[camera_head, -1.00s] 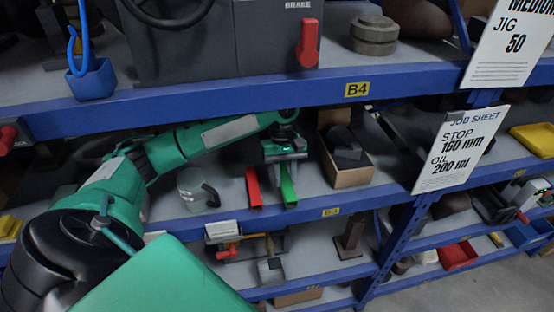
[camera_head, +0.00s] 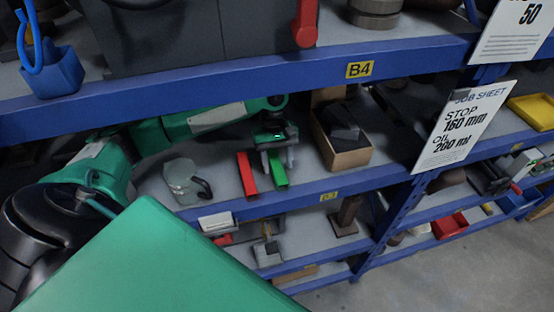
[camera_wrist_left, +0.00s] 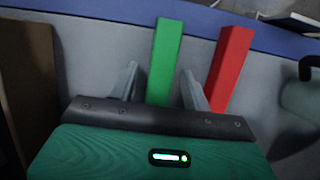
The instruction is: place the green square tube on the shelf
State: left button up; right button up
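The green square tube (camera_head: 278,172) lies on the middle shelf (camera_head: 315,186), pointing toward the front edge. A red square tube (camera_head: 247,176) lies beside it, to its left in the head view. My left gripper (camera_head: 277,152) is over the rear part of the green tube. In the left wrist view, its two fingers (camera_wrist_left: 160,85) stand apart on either side of the green tube (camera_wrist_left: 164,60), with a visible gap on each side. The tube's far end is hidden by the gripper. The red tube (camera_wrist_left: 230,65) is outside the fingers. My right gripper is not in view.
A grey jug (camera_head: 183,183) stands left of the tubes, and a cardboard box (camera_head: 345,157) stands to the right. The upper shelf edge with the B4 label (camera_head: 360,69) passes above my left arm. A job sheet (camera_head: 463,130) hangs at the right upright.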

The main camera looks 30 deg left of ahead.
aim_at(275, 158)
pick_arm(q)
jog(key=shift+w+a, duration=0.1)
jog(key=shift+a, duration=0.05)
jog(key=shift+w+a+r+b, duration=0.15)
jog(key=shift+a+r+b, duration=0.1)
jog(key=shift+b, duration=0.1)
jog(key=b+v, duration=0.2)
jog(key=v, duration=0.4)
jog(key=shift+d+r, duration=0.1)
jog(key=shift+d, duration=0.05)
jog(key=shift+r, duration=0.3)
